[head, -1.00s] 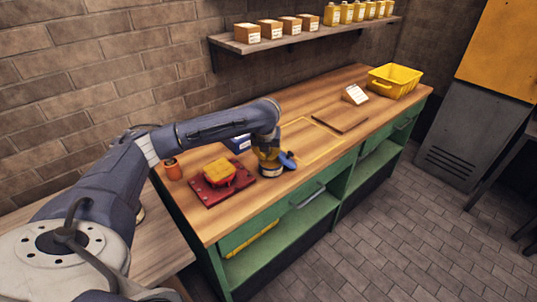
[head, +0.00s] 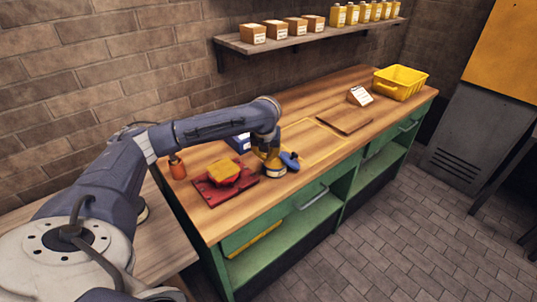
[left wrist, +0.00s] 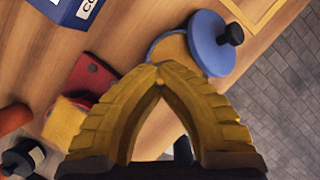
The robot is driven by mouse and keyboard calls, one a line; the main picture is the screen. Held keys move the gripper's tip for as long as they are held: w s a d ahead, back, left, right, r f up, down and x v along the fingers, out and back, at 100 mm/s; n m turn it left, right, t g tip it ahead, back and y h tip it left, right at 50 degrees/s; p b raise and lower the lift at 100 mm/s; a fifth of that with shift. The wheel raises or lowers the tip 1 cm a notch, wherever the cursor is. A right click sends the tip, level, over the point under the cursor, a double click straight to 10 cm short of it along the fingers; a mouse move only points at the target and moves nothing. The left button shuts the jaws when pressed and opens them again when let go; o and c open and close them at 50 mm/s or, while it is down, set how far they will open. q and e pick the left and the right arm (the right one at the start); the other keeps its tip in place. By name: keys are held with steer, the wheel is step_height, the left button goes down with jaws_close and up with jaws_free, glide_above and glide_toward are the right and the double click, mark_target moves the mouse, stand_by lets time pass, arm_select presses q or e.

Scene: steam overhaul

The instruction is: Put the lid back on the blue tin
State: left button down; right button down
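The blue tin (head: 275,172) stands near the bench's front edge, partly hidden by my left gripper. In the left wrist view a round, blue-grey-rimmed top with a tan inside (left wrist: 170,47), apparently the tin, shows behind the fingertips. The blue lid (head: 291,161) is tilted beside it, on the right; the lid with its black knob shows clearly in the left wrist view (left wrist: 212,42). My left gripper (head: 270,158) is low over the tin. Its yellow fingertips (left wrist: 160,74) meet, with nothing visible between them; contact with the tin or lid is unclear. My right gripper is not visible.
A red item (head: 213,191) with a yellow block (head: 223,171) lies left of the tin. An orange bottle (head: 177,169) stands farther left. A blue box (head: 238,143) is behind. A brown board (head: 345,119), card (head: 360,96) and yellow crate (head: 400,83) are farther right.

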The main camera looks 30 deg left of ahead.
arm_select(q)
steer(key=s+a+r, duration=0.4)
steer(key=s+a, duration=0.2)
steer(key=s, duration=0.2)
steer(key=shift+s+a, duration=0.15)
steer(key=shift+a, duration=0.05)
stand_by(7.0)
